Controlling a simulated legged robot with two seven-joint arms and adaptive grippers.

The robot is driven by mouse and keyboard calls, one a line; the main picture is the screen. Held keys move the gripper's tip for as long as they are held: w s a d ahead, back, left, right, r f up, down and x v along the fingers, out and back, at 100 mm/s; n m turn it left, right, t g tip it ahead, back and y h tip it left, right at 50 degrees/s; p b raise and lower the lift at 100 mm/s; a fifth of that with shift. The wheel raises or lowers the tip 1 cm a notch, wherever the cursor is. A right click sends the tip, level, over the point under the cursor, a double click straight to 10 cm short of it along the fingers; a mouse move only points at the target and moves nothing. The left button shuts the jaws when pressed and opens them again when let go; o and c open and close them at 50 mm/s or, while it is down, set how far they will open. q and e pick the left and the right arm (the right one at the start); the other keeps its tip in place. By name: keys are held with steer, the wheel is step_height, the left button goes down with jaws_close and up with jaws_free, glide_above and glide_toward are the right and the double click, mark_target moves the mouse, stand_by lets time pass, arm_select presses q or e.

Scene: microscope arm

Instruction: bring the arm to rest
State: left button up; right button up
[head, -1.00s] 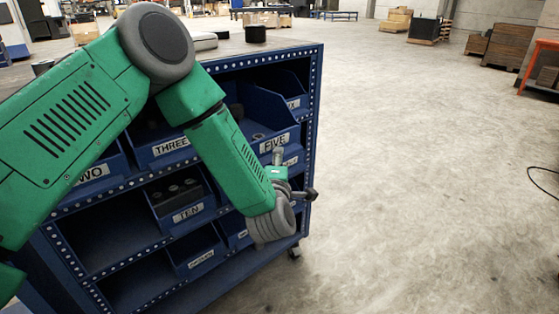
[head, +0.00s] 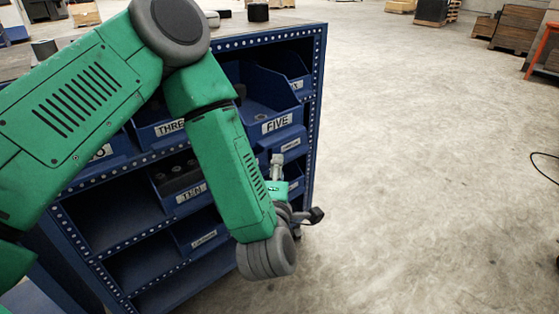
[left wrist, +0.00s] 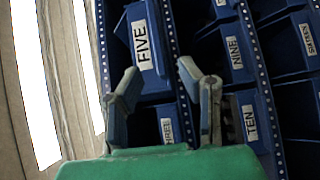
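My left arm, green with grey joints, comes in from the left of the head view and bends down in front of the blue shelf unit (head: 316,110). My left gripper (head: 278,160) is at its end, beside the shelf's right front edge and below the bin FIVE (head: 270,118). In the left wrist view the left gripper (left wrist: 160,80) has its two fingers well apart with nothing between them. The bin FIVE (left wrist: 143,40) shows beyond the fingers. Whether the gripper touches the shelf cannot be told. My right gripper is not in view.
The bin TEN (head: 180,185) holds dark round parts. A black cylinder (head: 258,12) stands on the shelf's top. The floor (head: 430,170) to the right is clear, with a cable (head: 545,180) at its far right. Wooden crates (head: 515,35) stand far back.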

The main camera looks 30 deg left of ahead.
arm_select(q)
steer(key=shift+s, duration=0.1)
stand_by(0.4)
steer(key=s+d+f+m+g+h+p, duration=0.1)
steer(key=s+f+m+g+h, duration=0.2)
steer(key=s+f+m, duration=0.4)
steer(key=s+d+f+m+g+h, duration=0.1)
steer(key=s+f+m+g+h, duration=0.25)
steer(key=f+m, duration=0.45)
steer(key=s+a+f+m+g, duration=0.3)
steer(key=s+f+m+g, duration=0.1)
steer(key=s, duration=0.6)
steer(key=s+a+f+m+g, duration=0.3)
steer(key=s+f+m+g, duration=0.1)
steer(key=s, duration=0.5)
steer(key=shift+s+f+g+p, duration=0.35)
steer(key=shift+f+g, duration=0.4)
steer(key=shift+f, duration=0.05)
